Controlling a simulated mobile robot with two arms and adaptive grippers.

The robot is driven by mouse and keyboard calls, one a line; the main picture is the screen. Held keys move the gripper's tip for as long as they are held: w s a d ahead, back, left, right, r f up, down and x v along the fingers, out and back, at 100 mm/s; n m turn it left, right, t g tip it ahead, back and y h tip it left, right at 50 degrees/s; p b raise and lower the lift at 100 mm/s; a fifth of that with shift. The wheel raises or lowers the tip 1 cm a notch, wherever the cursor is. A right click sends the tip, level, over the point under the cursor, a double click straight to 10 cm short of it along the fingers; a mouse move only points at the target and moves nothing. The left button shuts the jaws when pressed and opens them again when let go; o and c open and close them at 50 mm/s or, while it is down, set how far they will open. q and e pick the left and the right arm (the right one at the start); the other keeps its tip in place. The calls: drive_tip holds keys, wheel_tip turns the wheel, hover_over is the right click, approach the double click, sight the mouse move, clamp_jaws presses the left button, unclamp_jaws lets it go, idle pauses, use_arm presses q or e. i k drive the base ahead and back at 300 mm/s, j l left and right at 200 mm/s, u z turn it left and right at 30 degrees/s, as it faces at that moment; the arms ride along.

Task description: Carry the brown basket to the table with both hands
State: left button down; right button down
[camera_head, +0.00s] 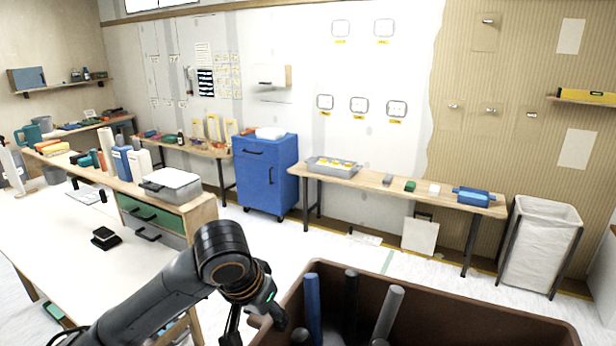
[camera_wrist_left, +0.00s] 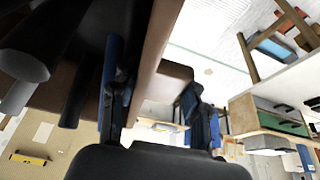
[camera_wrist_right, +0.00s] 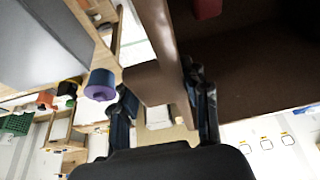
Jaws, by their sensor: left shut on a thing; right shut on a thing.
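The brown basket (camera_head: 450,310) stands at the bottom right of the head view, open side up, its lower part cut off. Blue (camera_head: 313,305), black (camera_head: 351,300) and grey (camera_head: 388,312) rods stick up inside it. My left gripper (camera_head: 262,315) is at the basket's left end. In the left wrist view its fingers (camera_wrist_left: 150,90) sit on both sides of the basket wall (camera_wrist_left: 158,40), shut on it. My right gripper (camera_wrist_right: 160,88) shows only in its wrist view, shut on the basket's wall (camera_wrist_right: 155,45). A red thing (camera_wrist_right: 207,8) lies inside the basket.
A white-topped table (camera_head: 60,240) is at the left, with a small black object (camera_head: 105,237) on it. A wooden table (camera_head: 340,180) with trays stands along the wall. A blue cabinet (camera_head: 265,175) and a white bin (camera_head: 540,245) stand by it. Open floor lies between.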

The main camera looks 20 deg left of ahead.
sight(29, 213)
drive_tip(key=j, duration=0.45)
drive_tip(key=k+j, duration=0.15)
drive_tip(key=j, duration=1.55)
drive_tip(key=k+j, duration=0.1)
drive_tip(key=j, duration=0.65)
drive_tip(key=i+j, duration=0.1)
drive_tip(key=j, duration=2.25)
drive_tip(key=i+j+z, duration=0.1)
drive_tip(key=j, duration=2.25)
drive_tip(key=i+j, duration=0.1)
drive_tip(key=j, duration=1.4)
drive_tip(key=i+j, duration=0.2)
drive_tip(key=j, duration=0.15)
drive_tip(key=i+j, duration=0.2)
drive_tip(key=j, duration=0.15)
drive_tip(key=i+j, duration=0.2)
drive_tip(key=j, duration=0.15)
